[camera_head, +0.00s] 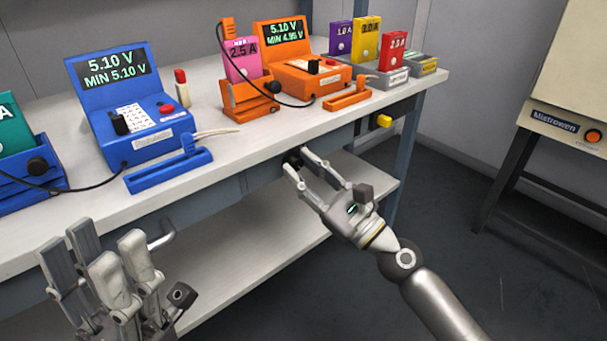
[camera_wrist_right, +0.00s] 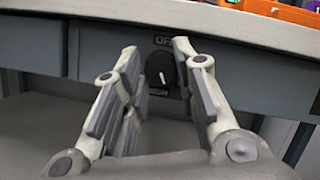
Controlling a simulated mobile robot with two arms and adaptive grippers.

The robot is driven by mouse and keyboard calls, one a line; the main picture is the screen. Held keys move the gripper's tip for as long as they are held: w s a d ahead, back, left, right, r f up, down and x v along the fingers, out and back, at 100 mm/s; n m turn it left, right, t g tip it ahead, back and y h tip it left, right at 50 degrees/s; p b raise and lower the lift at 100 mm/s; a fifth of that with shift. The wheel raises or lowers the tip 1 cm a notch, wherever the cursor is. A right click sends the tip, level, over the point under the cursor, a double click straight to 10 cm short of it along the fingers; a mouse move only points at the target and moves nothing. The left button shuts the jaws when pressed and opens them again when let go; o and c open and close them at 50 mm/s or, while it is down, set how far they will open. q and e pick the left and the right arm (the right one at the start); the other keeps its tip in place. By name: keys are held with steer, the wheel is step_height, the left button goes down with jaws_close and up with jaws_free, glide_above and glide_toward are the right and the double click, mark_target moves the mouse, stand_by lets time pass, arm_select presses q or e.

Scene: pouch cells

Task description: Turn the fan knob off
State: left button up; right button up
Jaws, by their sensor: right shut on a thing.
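The fan knob (camera_wrist_right: 163,68) is a round black dial on the grey panel under the bench top. In the right wrist view "OFF" is printed above it and "HIGH" below it. Its white mark is nearly upright and appears nearer the HIGH side. My right gripper (camera_wrist_right: 155,52) is shut on the knob, with a fingertip at each side. In the head view the right gripper (camera_head: 291,166) reaches the panel, and the knob is mostly hidden by its fingertips. My left gripper (camera_head: 95,245) is open and empty in front of the bench, at lower left.
The white bench top (camera_head: 235,150) carries a blue meter (camera_head: 125,110), an orange meter (camera_head: 295,65) and colored pouch cells. A lower shelf (camera_head: 240,240) lies under the panel. A yellow knob (camera_head: 384,121) is to the right. Open floor lies between the bench and the Mistrowen cabinet (camera_head: 570,80).

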steer(key=shift+n+g, duration=0.4)
steer(key=shift+n, duration=0.5)
steer(key=o, duration=1)
steer(key=shift+o, duration=0.2)
steer(key=v, duration=1.2)
steer(key=shift+f, duration=0.2)
steer(key=shift+w+d, duration=0.1)
steer(key=shift+w, duration=0.05)
